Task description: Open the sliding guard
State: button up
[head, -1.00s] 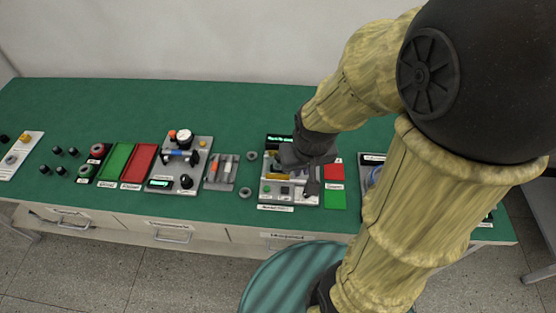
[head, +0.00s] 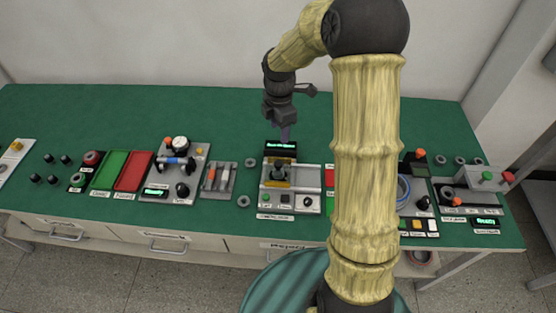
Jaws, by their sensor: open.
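The middle station (head: 289,204) has a lit green display (head: 281,145) at its back and a row of buttons and a knob at its front. My gripper (head: 285,137) points down just behind the display, apparently above the bench and clear of the station. It looks empty; its fingertips are small and dark.
Left of the station are loose rings, a slotted block (head: 218,180), a gauge panel (head: 174,172), and red (head: 134,171) and green trays. My arm covers part of the bench to the right. Another station (head: 477,190) is at far right. The green bench top (head: 120,112) is clear behind.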

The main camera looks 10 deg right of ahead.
aim_at(278, 163)
jog(key=w+n, duration=0.1)
jog(key=w+f+n, duration=0.1)
jog(key=w+n, duration=0.1)
jog(key=shift+d+f, duration=0.2)
jog(key=shift+s, duration=0.1)
notch_tip(278, 163, down, 18)
jog(key=p, duration=0.3)
jog(key=shift+r, duration=0.25)
